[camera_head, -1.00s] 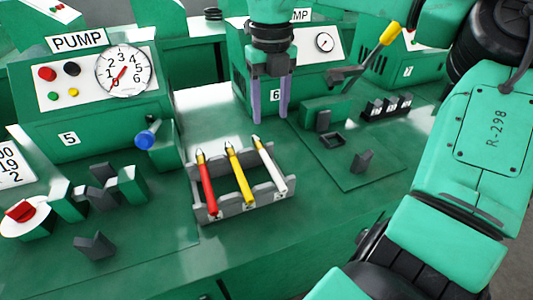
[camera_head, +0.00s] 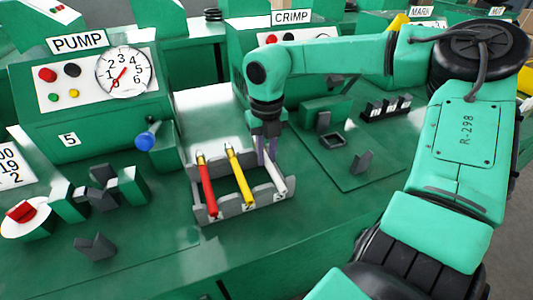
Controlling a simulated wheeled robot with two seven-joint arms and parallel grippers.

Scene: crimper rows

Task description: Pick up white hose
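The white hose (camera_head: 277,182) lies tilted in the right slot of a grey rack, beside a yellow hose (camera_head: 240,176) and a red hose (camera_head: 207,186). The grey rack (camera_head: 235,209) has numbered slots at its front. My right gripper (camera_head: 267,161) points down at the upper end of the white hose. Its purple fingers hide that end. I cannot tell whether they are closed on the hose or still apart around it. My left gripper is not in view.
A green box with a PUMP sign (camera_head: 78,41) and a gauge stands at left. A blue-ended lever (camera_head: 147,139) stands left of the rack. Dark blocks (camera_head: 386,106) and a small square holder (camera_head: 333,141) are on the right. The bench front is clear.

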